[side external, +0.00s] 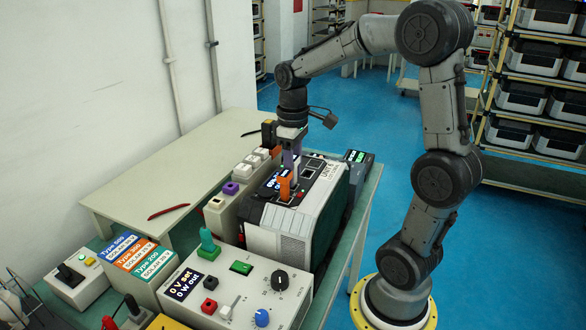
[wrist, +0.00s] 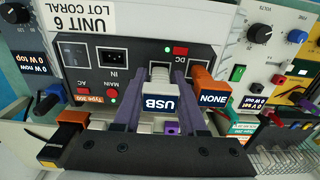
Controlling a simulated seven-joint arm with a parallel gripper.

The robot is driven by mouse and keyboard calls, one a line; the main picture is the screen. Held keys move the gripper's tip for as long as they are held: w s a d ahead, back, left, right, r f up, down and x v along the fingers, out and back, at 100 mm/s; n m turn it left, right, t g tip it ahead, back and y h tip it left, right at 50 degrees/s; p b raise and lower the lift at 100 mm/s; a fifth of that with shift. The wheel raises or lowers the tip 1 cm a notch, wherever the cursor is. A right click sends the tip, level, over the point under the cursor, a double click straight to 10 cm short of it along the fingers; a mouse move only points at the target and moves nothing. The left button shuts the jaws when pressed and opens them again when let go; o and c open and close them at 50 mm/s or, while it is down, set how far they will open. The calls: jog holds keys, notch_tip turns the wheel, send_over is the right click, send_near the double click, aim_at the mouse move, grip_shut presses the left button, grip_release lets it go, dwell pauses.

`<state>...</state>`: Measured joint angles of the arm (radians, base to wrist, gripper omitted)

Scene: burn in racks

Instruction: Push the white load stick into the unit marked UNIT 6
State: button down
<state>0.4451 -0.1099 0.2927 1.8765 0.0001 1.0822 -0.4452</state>
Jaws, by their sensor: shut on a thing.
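The unit marked UNIT 6 (side external: 320,215) is a grey and white box with a black top panel; its label UNIT 6 LOT CORAL also shows in the wrist view (wrist: 84,19). My gripper (side external: 291,163) points down over this panel. In the wrist view its purple fingers (wrist: 160,88) are shut on the white load stick (wrist: 159,76), which has a dark blue USB label. The stick's far end is at or close above the panel, near the DC button; I cannot tell whether it is inserted. An orange stick marked NONE (wrist: 208,86) stands just right of it.
A red DC button (wrist: 180,50) and an IN socket (wrist: 113,57) are on the panel. A meter box (side external: 235,290) with knobs stands in front. A grey block (side external: 228,208) with several white pieces stands left. The table's left part (side external: 160,165) is mostly clear.

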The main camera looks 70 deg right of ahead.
jog(key=shift+f, duration=0.5)
jog(key=shift+c, duration=1.9)
grip_release()
